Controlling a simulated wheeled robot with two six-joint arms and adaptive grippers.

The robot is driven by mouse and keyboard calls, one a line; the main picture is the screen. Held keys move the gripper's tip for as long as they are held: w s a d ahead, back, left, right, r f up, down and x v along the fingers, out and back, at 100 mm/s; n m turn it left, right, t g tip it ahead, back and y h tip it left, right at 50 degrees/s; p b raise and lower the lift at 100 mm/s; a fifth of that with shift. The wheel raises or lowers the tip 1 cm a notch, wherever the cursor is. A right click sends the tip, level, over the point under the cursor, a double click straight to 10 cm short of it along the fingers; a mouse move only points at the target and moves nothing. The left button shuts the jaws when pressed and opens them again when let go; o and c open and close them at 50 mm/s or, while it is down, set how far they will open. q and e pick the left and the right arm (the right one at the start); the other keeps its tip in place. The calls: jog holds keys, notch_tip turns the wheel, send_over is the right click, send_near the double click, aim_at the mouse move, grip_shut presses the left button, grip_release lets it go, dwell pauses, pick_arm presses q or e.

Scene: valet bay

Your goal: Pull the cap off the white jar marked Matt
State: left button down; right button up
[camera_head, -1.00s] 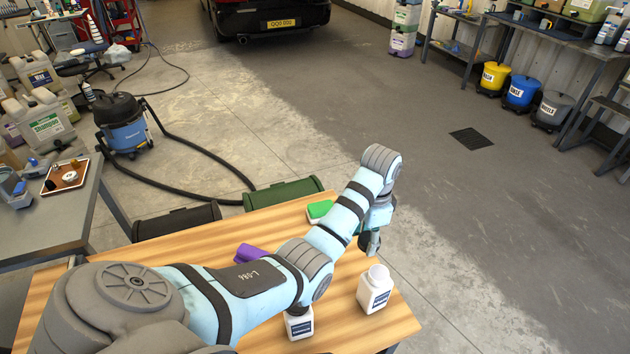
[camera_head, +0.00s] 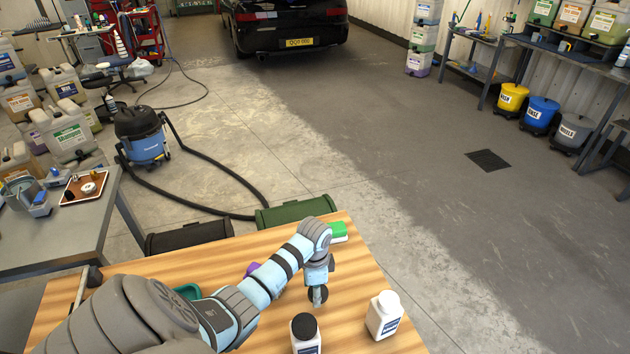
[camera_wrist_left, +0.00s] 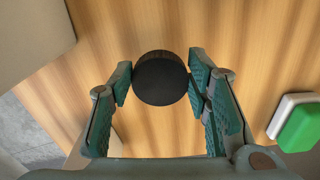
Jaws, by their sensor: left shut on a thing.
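My left gripper (camera_head: 318,290) is shut on a round black cap (camera_wrist_left: 160,78). In the left wrist view both fingers (camera_wrist_left: 160,80) press its sides, with only wood around it and no jar visible beneath. A white jar without a black cap (camera_head: 384,316) stands upright on the wooden table, to the right of the gripper. A second white jar with a black cap (camera_head: 306,336) stands nearer, below the gripper in the picture. Both have dark labels too small to read, so I cannot tell which says Matt. My right gripper is out of view.
The wooden table (camera_head: 352,270) has clear room around the gripper. A green and white block (camera_head: 338,232) lies at its far edge; a purple thing (camera_head: 252,269) and a green thing (camera_head: 188,291) lie partly behind my left arm. A green box (camera_head: 296,211) stands beyond the table.

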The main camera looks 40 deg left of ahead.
pick_arm(q)
notch_tip(320, 180, down, 3)
jog(key=shift+f+b, duration=0.15)
jog(key=shift+b, duration=0.3)
jog(key=shift+s+d, duration=0.1)
jog(key=c, duration=0.8)
grip_release()
jog(key=shift+c, duration=0.2)
notch_tip(320, 180, up, 12)
jog(key=p, duration=0.3)
jog(key=shift+f+p, duration=0.2)
jog(key=shift+p, duration=0.15)
jog(key=shift+r, duration=0.35)
